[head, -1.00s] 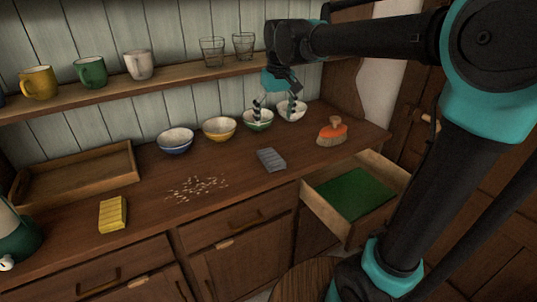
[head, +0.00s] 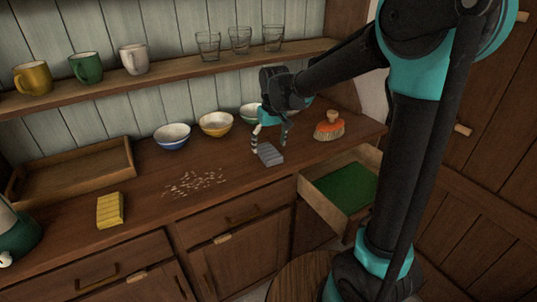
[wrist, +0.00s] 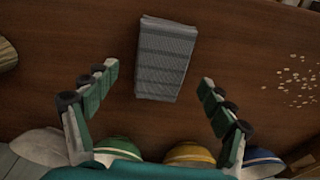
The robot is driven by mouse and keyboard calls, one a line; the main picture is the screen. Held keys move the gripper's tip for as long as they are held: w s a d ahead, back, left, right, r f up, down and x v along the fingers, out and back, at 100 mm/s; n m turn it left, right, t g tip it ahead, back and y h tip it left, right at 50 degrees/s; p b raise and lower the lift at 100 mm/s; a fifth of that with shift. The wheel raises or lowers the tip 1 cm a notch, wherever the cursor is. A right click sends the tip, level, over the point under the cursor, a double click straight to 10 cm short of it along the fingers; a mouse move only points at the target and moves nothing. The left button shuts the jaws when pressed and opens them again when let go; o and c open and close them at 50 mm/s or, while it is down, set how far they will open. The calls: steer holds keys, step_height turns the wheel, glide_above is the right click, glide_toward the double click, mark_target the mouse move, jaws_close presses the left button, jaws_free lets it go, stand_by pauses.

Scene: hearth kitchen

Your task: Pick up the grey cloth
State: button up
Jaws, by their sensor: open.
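The grey cloth (head: 270,155) is a small folded block with ribbed stripes, lying flat on the wooden counter in front of the bowls. In the wrist view the grey cloth (wrist: 165,60) lies ahead of the fingertips, roughly midway between them. My gripper (head: 269,145) is above and just behind the cloth, pointing down. In the wrist view my gripper (wrist: 157,76) has its fingers spread wide with nothing between them. In the head view the fingers partly overlap the cloth's back edge; whether they touch it I cannot tell.
A yellow cloth (head: 110,210) and scattered crumbs (head: 193,183) lie to the left. Blue (head: 172,137), yellow (head: 216,124) and green (head: 250,113) bowls stand behind. An orange brush (head: 329,127) is at right. An open drawer (head: 322,210) with a green lining juts out below.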

mark_target(269, 151)
steer(key=shift+w+a+f, duration=0.1)
steer(key=shift+w+f, duration=0.1)
steer(key=shift+f, duration=1.1)
steer(key=shift+c, duration=0.4)
steer(key=c, duration=1.1)
steer(key=shift+r, duration=0.1)
step_height(269, 151, up, 20)
steer(key=shift+f, duration=0.1)
